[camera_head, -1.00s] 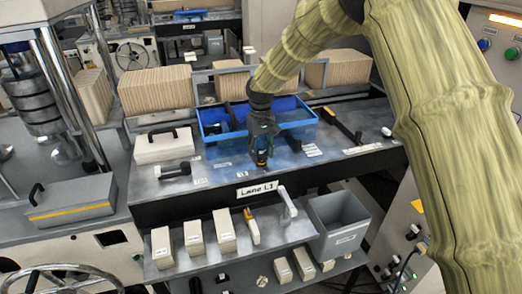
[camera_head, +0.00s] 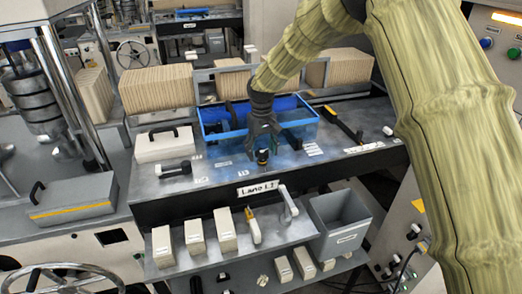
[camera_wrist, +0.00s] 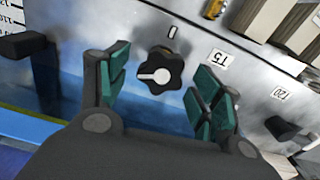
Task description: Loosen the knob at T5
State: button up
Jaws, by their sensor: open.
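The black lobed knob (camera_wrist: 174,66) has a white pointer line that points left in the wrist view. It sits on the grey metal panel beside a label reading T5 (camera_wrist: 217,57). In the head view the knob (camera_head: 262,157) is small, at the front of the bench above the Lane L1 sign. My gripper (camera_wrist: 160,88) is open, with one green-padded finger on each side of the knob and visible gaps between. In the head view my gripper (camera_head: 263,146) is just above the knob. Whether the fingertips reach down past its rim cannot be told.
A T20 label (camera_wrist: 280,93) lies further right, with another black knob (camera_wrist: 285,128) near it. A blue tray (camera_head: 208,127) stands behind my gripper. A white case (camera_head: 163,148) and a dark-handled tool (camera_head: 173,169) are to the left. A grey bin (camera_head: 340,217) is below right.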

aim_at(261, 150)
notch_tip(261, 150, up, 12)
dwell(0.6)
jog(key=shift+w+f, duration=0.1)
